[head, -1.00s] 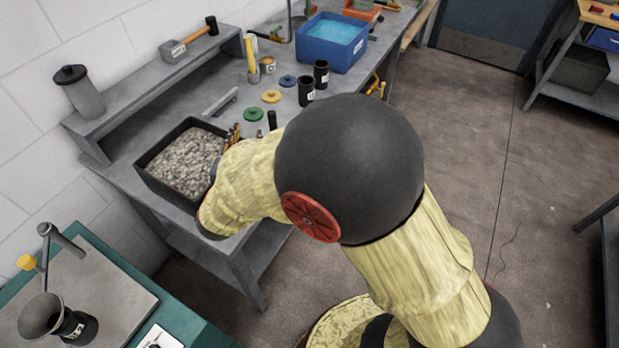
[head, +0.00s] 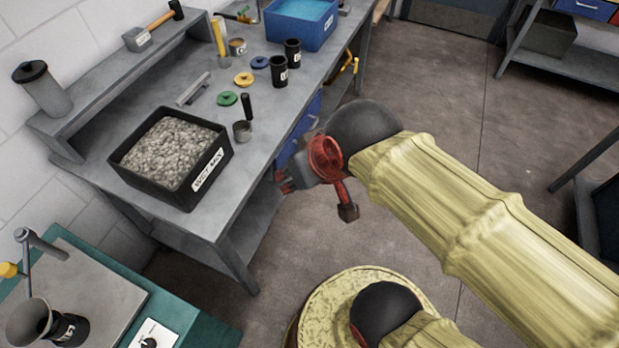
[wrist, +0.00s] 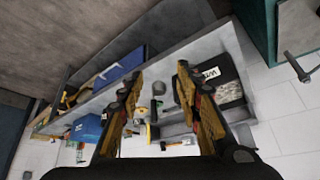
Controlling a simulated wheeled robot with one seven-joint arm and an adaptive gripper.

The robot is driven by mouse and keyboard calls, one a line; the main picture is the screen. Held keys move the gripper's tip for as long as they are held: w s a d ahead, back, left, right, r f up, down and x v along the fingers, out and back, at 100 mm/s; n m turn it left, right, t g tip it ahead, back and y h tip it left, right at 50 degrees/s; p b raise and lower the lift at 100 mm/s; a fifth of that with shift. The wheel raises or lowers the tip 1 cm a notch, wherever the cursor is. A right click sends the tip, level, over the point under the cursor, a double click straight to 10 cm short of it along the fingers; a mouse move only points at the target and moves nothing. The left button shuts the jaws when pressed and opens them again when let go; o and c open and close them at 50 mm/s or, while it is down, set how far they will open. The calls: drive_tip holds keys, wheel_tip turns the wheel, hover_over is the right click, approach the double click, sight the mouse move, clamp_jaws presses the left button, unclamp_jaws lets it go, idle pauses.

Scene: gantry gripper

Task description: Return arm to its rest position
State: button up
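My arm is out over the floor, to the right of the grey workbench (head: 225,205). My gripper (wrist: 158,78) shows in the wrist view with its two fingers spread wide apart and nothing held between them. In the head view the arm's red and grey end hangs beside the bench's front edge, clear of it; the fingers are hard to make out there. The black bin of grey gravel (head: 188,196) stands on the bench to the left of my gripper. A small metal scoop (head: 242,131) with a black handle stands on the bench beside the bin.
A blue tub (head: 300,38), black cups (head: 292,53), coloured discs (head: 243,79) and a shelf with a hammer (head: 155,28) are on the bench. A teal table (head: 190,322) with a funnel stand (head: 30,318) is at lower left. Floor (head: 440,110) around the arm is open.

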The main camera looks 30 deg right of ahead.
drive_tip(key=shift+s+d+f+g, duration=0.15)
drive_tip(key=shift+s+d, duration=0.2)
drive_tip(key=shift+s, duration=0.2)
drive_tip(key=shift+s+d+f+g, duration=0.15)
drive_tip(key=shift+s+d, duration=0.15)
drive_tip(key=shift+s, duration=0.2)
drive_tip(key=shift+r, duration=0.15)
idle(0.3)
